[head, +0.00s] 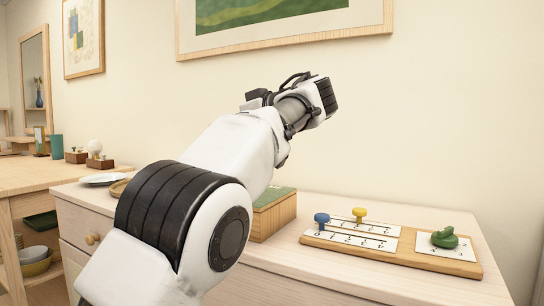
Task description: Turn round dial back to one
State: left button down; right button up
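The round dial (445,238) is a green knob with a raised grip, on a white marked plate at the right end of a wooden board (408,253). Its marks are too small to read, so I cannot tell which number it points at. My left arm comes in from the lower left and reaches up to a wrist in front of the wall, well above and left of the dial. Dark parts and a cable show at the wrist, but no fingertips can be made out. My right gripper is not in view.
On the same board, a blue knob (321,220) and a yellow knob (359,214) stand on marked white strips left of the dial. A green-topped wooden box (273,214) stands behind my arm. A dish (101,178) lies farther left. Air above the dial is clear.

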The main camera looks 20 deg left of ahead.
aim_at(444, 237)
jog(key=k+j, duration=0.1)
jog(key=k, duration=0.4)
jog(key=k+j, duration=0.1)
jog(key=k, duration=0.4)
